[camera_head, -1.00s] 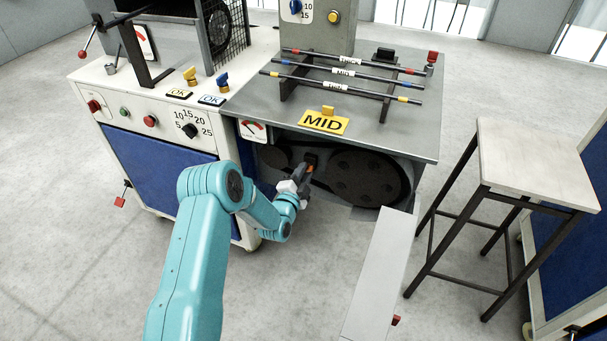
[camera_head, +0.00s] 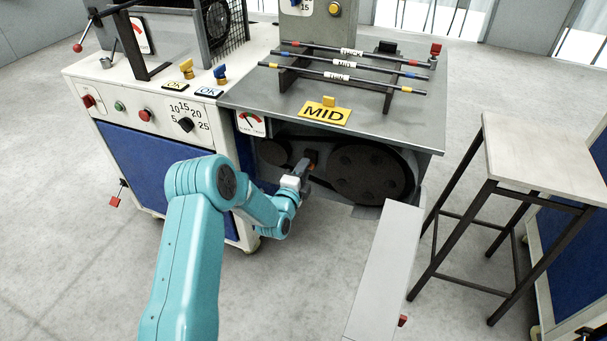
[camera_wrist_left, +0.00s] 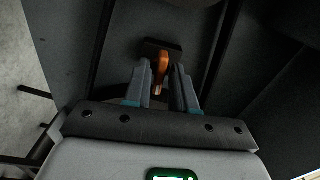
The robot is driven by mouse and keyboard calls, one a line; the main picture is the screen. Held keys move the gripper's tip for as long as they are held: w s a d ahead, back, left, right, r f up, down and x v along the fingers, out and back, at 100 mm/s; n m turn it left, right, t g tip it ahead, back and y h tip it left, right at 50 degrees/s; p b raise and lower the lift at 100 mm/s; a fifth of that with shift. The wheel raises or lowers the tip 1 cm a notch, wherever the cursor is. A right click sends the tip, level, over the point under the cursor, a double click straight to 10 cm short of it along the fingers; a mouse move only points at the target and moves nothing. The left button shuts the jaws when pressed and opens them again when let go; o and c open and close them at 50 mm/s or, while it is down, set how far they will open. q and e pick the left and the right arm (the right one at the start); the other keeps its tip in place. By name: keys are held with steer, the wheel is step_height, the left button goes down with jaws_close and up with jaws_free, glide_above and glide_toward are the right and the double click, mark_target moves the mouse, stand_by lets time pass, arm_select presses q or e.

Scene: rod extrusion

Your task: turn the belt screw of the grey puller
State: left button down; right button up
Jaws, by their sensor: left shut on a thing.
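The grey puller (camera_head: 420,133) has an open front bay with dark pulleys and a belt (camera_head: 368,174). The belt screw shows as a small orange-brown handle in the left wrist view (camera_wrist_left: 163,60), on a dark block inside the bay. My left gripper (camera_head: 304,168) reaches into the bay from the front left, beside the large pulley. Its two grey fingers (camera_wrist_left: 162,78) lie on either side of the handle and are shut on it. In the head view the fingers mostly hide the handle. A gauge (camera_head: 250,122) sits on the bay's left edge; its reading is too small to tell. My right gripper is out of view.
Striped rods (camera_head: 335,75) lie on a rack on the puller's top, behind a yellow MID sign (camera_head: 322,113). A pale panel (camera_head: 388,268) extends in front of the bay at right. A stool (camera_head: 540,160) stands farther right. The white-and-blue machine (camera_head: 150,160) adjoins at left.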

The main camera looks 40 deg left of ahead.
arm_select(q)
steer(key=shift+m, duration=0.5)
steer(key=c, duration=1.2)
jaws_free()
steer(key=p+v, duration=0.1)
steer(key=v, duration=1.5)
steer(key=shift+s+d, duration=0.15)
